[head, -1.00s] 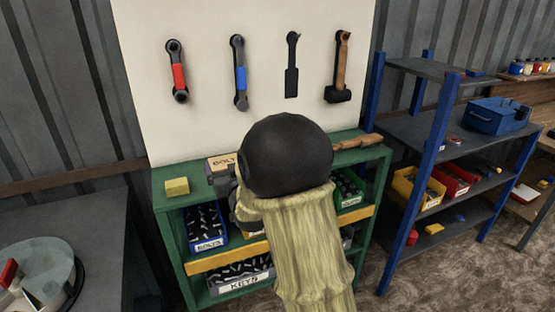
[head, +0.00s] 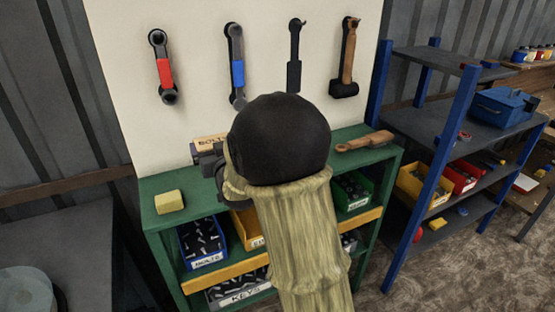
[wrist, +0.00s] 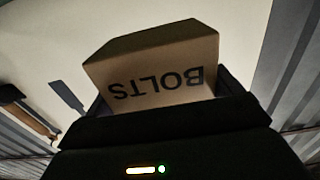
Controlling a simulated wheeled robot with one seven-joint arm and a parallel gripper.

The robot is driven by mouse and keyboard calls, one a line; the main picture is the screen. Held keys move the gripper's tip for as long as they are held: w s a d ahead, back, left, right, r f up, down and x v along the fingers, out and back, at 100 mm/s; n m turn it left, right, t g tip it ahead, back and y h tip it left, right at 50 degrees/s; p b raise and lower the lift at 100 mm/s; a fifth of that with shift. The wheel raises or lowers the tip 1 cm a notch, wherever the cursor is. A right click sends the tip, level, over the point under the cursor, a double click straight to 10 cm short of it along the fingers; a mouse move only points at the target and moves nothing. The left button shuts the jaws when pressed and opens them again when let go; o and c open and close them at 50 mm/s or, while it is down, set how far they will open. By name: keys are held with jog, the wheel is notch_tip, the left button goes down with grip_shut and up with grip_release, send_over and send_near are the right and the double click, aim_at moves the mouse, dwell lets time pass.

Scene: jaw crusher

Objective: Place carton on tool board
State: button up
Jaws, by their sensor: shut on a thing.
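The carton is a brown box marked BOLTS. In the head view the carton (head: 207,143) shows just above the green cabinet top, against the foot of the white tool board (head: 265,60). My gripper (head: 207,160) is shut on it, and my arm hides its right side. In the wrist view the carton (wrist: 160,70) sits between the fingers of my gripper (wrist: 160,105), with its lettering upside down. I cannot tell whether its underside touches the cabinet top. Two wrenches, a dark flat tool and a hammer hang on the board.
The green cabinet top (head: 150,187) bears a yellow sponge-like block (head: 169,202) at left and a wooden-handled brush (head: 365,141) at right. Bins of bolts and keys stand below. A blue-posted shelf (head: 440,130) is at right, a grey table (head: 60,235) at left.

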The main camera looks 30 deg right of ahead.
jog(key=shift+s+r, duration=0.1)
jog(key=shift+r, duration=0.1)
jog(key=shift+f, duration=3.2)
jog(key=shift+f, duration=1.85)
jog(key=shift+f, duration=0.15)
jog(key=o, duration=1.1)
jog(key=shift+c, duration=0.2)
